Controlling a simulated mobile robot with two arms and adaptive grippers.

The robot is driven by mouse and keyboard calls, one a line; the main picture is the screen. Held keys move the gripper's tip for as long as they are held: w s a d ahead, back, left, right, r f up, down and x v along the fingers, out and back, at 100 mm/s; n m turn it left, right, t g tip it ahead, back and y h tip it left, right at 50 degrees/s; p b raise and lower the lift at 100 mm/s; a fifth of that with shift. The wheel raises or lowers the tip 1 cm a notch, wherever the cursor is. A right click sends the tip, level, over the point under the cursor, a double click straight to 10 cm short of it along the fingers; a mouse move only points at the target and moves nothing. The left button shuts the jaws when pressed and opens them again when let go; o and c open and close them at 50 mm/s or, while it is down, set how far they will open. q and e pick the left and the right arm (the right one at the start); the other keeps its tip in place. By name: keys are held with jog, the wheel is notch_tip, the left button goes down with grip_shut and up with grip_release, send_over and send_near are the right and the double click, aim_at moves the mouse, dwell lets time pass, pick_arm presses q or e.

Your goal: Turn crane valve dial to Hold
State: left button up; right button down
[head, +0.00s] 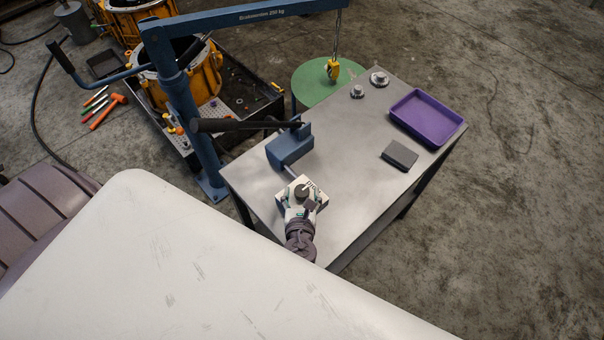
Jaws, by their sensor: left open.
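The crane valve is a small white box (316,188) with dark lettering, at the near left part of the grey table. A dark round dial (301,191) sits on its top; its pointer position is too small to read. My left gripper (301,208) is open at the near side of the box, its fingers close around or beside the dial. I cannot tell whether they touch it. The gripper hides the near part of the box. My right gripper is not in view.
The blue crane (180,95) stands left of the table, its dark lever (235,125) reaching over the table edge. A purple tray (428,117), grey block (399,155) and small metal parts (379,79) occupy the table's far side.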

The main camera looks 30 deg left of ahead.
pick_arm(q)
jog(key=v, duration=1)
jog(key=shift+s+d+f, duration=0.1)
